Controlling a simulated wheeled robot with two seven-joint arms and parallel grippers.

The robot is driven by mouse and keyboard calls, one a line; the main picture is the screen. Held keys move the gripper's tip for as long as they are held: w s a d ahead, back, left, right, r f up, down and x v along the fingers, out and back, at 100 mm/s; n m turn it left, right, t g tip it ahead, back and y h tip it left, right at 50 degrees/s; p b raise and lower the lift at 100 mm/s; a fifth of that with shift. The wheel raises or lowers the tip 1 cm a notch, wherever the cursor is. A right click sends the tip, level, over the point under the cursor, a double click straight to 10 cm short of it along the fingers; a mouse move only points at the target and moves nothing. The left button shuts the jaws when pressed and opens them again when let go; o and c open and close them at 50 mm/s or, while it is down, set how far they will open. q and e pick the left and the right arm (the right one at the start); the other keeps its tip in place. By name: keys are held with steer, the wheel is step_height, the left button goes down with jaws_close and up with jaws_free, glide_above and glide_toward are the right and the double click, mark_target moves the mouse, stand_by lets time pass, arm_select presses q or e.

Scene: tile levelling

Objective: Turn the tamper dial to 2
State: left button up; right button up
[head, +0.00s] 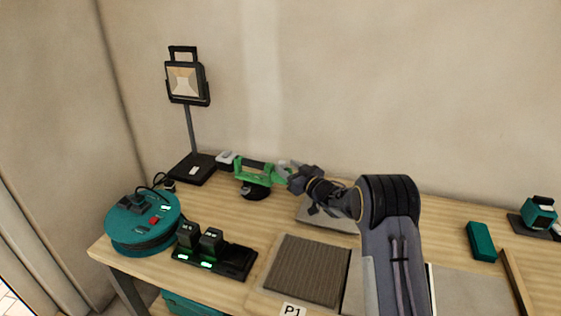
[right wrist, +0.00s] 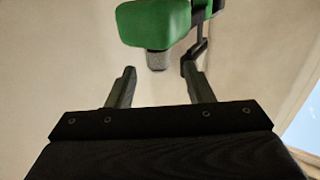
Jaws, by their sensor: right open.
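The green tamper (head: 258,172) stands on its dark round base on the table, left of centre in the head view. My right gripper (head: 294,180) is at its right end, and in that view it partly hides this end. In the right wrist view the green body of the tamper (right wrist: 152,24) is at the top, with a short grey knob (right wrist: 157,60), likely the dial, sticking out below it. My right gripper (right wrist: 160,88) is open there, its fingers pointing at the knob with a gap between. The dial's number cannot be read. My left gripper is not in view.
A teal cable reel (head: 128,240), a charger with batteries (head: 240,262) and a work lamp (head: 187,82) stand at left. A ribbed tile (head: 305,270) lies in front. A teal block (head: 481,241) and a teal device (head: 539,212) are at right.

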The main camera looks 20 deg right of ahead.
mark_target(284, 164)
steer(key=x, duration=0.4)
